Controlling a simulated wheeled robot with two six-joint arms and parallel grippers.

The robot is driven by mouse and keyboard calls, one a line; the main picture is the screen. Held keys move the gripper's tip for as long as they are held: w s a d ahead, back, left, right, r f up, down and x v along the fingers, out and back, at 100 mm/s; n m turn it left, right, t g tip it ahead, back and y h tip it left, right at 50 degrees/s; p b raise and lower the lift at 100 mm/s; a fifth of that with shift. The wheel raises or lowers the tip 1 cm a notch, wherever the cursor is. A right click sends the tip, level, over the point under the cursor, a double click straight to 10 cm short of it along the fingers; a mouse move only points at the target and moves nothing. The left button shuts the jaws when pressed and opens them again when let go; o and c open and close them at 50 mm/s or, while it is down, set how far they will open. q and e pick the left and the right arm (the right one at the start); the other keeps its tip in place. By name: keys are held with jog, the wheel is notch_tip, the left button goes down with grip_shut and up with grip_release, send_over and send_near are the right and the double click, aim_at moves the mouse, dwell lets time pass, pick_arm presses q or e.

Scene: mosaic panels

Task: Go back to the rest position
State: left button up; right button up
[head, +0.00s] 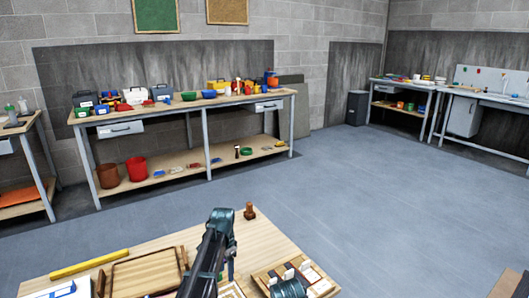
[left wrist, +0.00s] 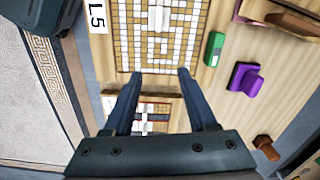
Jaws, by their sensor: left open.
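My left arm reaches up from the bottom edge of the head view and bends over the wooden worktable (head: 265,240); its fingertips are not clear there. In the left wrist view, my left gripper (left wrist: 160,74) is open, with its two dark fingers apart and nothing between them. Below the fingers lies a mosaic panel (left wrist: 128,45) of white and tan tiles, with a light piece on it. A smaller tray with coloured strips (left wrist: 152,110) shows between the fingers. My right gripper is not identifiable in either view.
Beside the panel are a white "L5" label (left wrist: 97,17), a green object (left wrist: 214,49), a purple stamp-like block (left wrist: 245,78) and a brown wooden knob (head: 249,211). A yellow bar (head: 90,264) and wooden tray (head: 145,273) lie left. Open grey floor (head: 350,190) lies beyond.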

pick_arm(q)
jog(key=s+d+n, duration=0.3)
jog(key=s+d, duration=0.2)
jog(key=s, duration=0.8)
jog(key=s+d+n, duration=0.2)
jog(key=s+d, duration=0.2)
jog(key=s, duration=1)
notch_tip(320, 180, up, 16)
jog(key=p, duration=1.5)
jog(key=shift+s+d+f+n+y, duration=0.2)
jog(key=shift+s+d+n+y, duration=0.1)
jog(key=shift+y, duration=0.1)
jog(key=shift+a, duration=0.1)
